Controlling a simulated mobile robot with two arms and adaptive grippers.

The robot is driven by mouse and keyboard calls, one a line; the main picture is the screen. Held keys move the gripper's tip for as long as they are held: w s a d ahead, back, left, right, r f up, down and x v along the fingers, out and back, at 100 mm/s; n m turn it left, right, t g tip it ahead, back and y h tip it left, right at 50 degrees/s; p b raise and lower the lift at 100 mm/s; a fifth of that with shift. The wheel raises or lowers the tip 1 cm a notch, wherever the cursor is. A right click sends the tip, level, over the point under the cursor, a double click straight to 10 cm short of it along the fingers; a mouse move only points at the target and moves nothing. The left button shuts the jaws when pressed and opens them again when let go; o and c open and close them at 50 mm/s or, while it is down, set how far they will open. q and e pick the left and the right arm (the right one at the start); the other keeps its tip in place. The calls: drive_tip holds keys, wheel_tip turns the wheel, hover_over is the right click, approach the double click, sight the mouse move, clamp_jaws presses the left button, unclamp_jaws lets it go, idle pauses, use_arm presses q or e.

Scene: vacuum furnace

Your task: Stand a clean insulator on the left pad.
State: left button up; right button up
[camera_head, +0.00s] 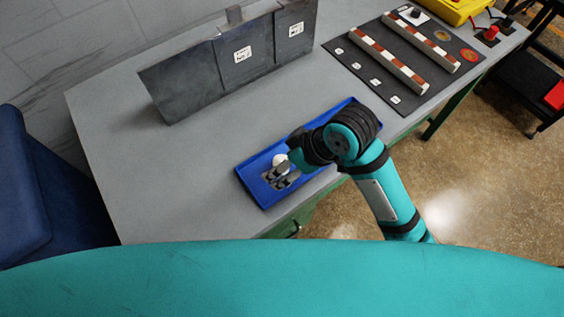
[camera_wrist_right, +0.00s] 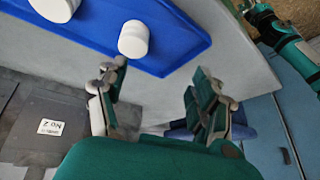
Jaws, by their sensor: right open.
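A blue tray (camera_head: 258,194) lies near the front edge of the grey table, and my right gripper (camera_head: 281,178) is over its near left end. A white insulator (camera_head: 280,160) shows beside the fingers; the arm hides much of the tray. In the right wrist view, one white cylindrical insulator (camera_wrist_right: 133,39) is in the blue tray (camera_wrist_right: 185,40), and a second (camera_wrist_right: 55,8) is cut off at the top edge. My right gripper (camera_wrist_right: 160,78) is open and empty there, apart from both insulators. Whether they are clean I cannot tell. I cannot identify the left pad. My left gripper is not in view.
A standing dark metal panel (camera_head: 190,80) with white labels is behind the tray. A dark mat (camera_head: 350,55) at the back right holds two red-and-white striped bars (camera_head: 375,52) and small labels. A yellow case (camera_head: 455,8) is beyond it. The table's left part is clear.

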drive_tip(key=w+a+r+n+g+h, duration=0.2)
drive_tip(key=w+a+r+n, duration=0.1)
drive_tip(key=r+n, duration=0.3)
wheel_tip(320, 180, up, 4)
drive_tip(key=n+h, duration=0.3)
hover_over(281, 161)
drive_tip(key=f+p, duration=0.2)
drive_tip(key=f, duration=1)
drive_tip(key=shift+d+f, duration=0.15)
drive_tip(key=shift+d, duration=0.05)
wheel_tip(281, 161, down, 4)
drive_tip(key=shift+s+a+f+p, duration=0.1)
drive_tip(key=shift+a+p, duration=0.05)
drive_tip(key=shift+p, duration=0.7)
drive_tip(key=shift+f, duration=0.5)
clamp_jaws()
drive_tip(key=shift+r, duration=0.15)
